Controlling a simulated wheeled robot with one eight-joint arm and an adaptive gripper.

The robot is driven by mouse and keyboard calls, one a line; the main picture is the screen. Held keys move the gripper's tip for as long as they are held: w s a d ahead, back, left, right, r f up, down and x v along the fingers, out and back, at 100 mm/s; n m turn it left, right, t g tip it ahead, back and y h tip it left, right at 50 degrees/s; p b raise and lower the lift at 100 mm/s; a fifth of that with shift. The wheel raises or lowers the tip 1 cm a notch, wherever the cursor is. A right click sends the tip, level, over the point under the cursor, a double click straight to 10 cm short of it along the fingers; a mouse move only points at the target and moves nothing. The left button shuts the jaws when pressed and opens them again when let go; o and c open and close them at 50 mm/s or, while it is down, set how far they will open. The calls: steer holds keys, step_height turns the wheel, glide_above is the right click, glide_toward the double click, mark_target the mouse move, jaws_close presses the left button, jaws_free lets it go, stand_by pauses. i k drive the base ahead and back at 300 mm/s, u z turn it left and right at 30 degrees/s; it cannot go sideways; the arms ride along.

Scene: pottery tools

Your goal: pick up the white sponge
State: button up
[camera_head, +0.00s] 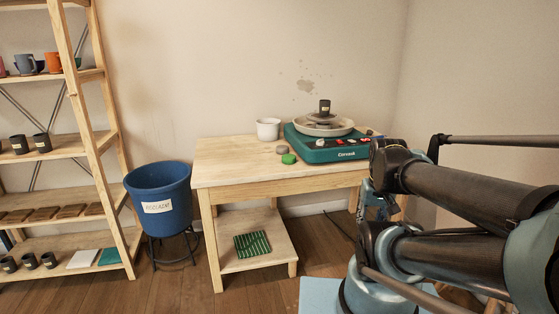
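I cannot make out a clear white sponge. A flat white square piece (84,258) lies on the bottom board of the shelf at the left, but I cannot tell what it is. A small green round piece (289,159) and a small grey round piece (282,150) lie on the wooden table, in front of the pottery wheel. My arm reaches in from the right. What may be my gripper (374,197) is a dark, partly hidden shape by the table's right end, far from the shelf. Its fingers cannot be made out.
The wooden table (228,173) carries a white pot (268,128) and a teal pottery wheel (333,149). A green striped cloth (252,245) lies on its lower board. A blue bucket (159,192) stands between table and wooden shelf (90,139). Floor in front is clear.

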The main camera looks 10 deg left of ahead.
mark_target(282, 149)
steer(key=k, duration=1)
steer(key=u, duration=1.6)
steer(key=i, duration=2.6)
steer(key=z, duration=2.05)
